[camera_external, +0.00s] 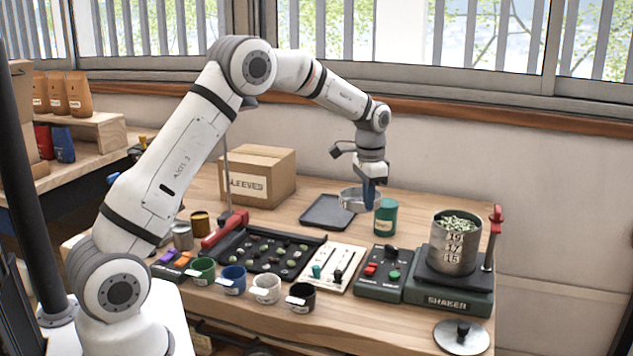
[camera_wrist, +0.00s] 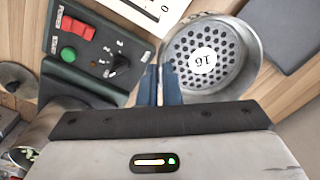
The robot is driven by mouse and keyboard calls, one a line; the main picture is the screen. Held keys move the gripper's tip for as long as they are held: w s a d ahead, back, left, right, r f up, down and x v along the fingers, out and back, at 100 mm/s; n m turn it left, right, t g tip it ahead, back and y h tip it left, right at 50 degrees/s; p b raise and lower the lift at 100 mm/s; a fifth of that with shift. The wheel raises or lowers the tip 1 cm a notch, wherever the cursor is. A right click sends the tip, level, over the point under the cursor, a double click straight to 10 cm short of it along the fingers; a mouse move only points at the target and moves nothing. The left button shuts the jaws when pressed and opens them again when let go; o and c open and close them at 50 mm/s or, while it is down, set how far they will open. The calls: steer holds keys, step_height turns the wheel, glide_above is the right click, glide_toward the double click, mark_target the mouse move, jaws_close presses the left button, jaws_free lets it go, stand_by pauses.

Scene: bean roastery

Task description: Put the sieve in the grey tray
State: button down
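The sieve (camera_wrist: 236,62) is a shallow round metal pan with a perforated bottom and a white label reading 16. In the external view the sieve (camera_external: 352,202) is at my gripper (camera_external: 370,197), beside the right edge of the grey tray. In the wrist view the two blue fingers of my gripper (camera_wrist: 161,84) are close together, with the sieve's rim between them. The grey tray (camera_external: 325,212) is flat, dark and empty, lying on the table; part of it also shows at the top right of the wrist view (camera_wrist: 285,30).
A green canister (camera_external: 385,219) stands just right of the sieve. The shaker (camera_external: 450,291) bears a stack of numbered sieves (camera_external: 453,248) with beans on top. A control box (camera_external: 384,273), a bean board (camera_external: 262,254) and several cups lie in front. A cardboard box (camera_external: 257,176) stands behind left.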

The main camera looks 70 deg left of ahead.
steer(key=s+a+r+m+p, duration=0.1)
steer(key=s+a+m, duration=0.15)
steer(key=a, duration=0.65)
steer(key=s+a+m, duration=0.2)
steer(key=s+a, duration=0.2)
steer(key=a, duration=0.5)
steer(key=shift+m, duration=0.25)
steer(key=f, duration=0.6)
steer(key=f+p, duration=0.1)
steer(key=f, duration=0.3)
steer(key=shift+a, duration=0.4)
steer(key=shift+f+b, duration=0.5)
steer(key=shift+f, duration=0.1)
steer(key=c, duration=1.6)
jaws_free()
steer(key=shift+r+p, duration=0.45)
steer(key=shift+r, duration=0.1)
step_height(320, 180, up, 12)
steer(key=shift+d+r, duration=0.1)
